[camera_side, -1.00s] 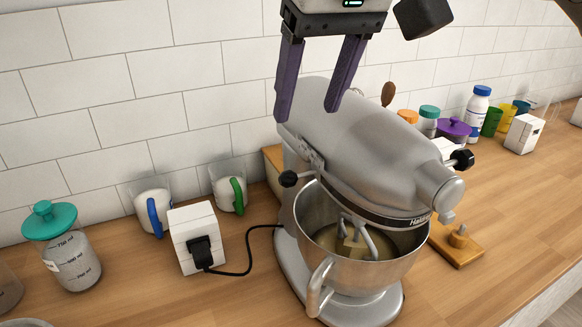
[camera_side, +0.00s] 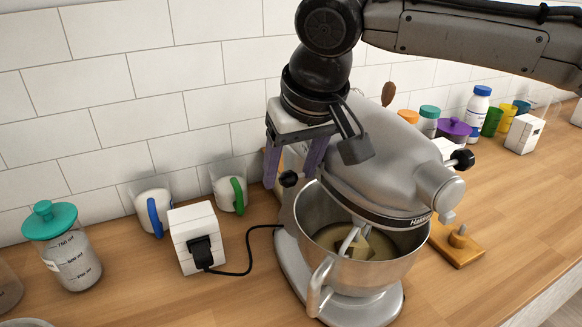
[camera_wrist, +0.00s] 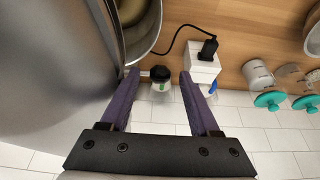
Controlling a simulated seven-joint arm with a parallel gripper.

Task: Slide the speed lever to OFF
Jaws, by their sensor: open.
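The silver stand mixer (camera_side: 385,165) stands on the counter with its beater (camera_side: 352,240) down in the steel bowl (camera_side: 335,272). A lever with a round black knob (camera_side: 288,179) sticks out from the left side of the mixer head. My gripper (camera_side: 289,182) is open, pointing down beside the mixer head, its purple fingers either side of this knob. In the wrist view, the knob (camera_wrist: 160,74) shows between the open fingertips, closer to the left one; contact cannot be made out. A second black knob (camera_side: 463,159) is on the head's right side. No lever markings are readable.
A white outlet box (camera_side: 192,235) with a black plug and cord stands left of the mixer. Mugs with blue (camera_side: 152,215) and green (camera_side: 238,195) handles stand behind it. A teal-lidded jar (camera_side: 62,250) is at far left. The tiled wall is close behind.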

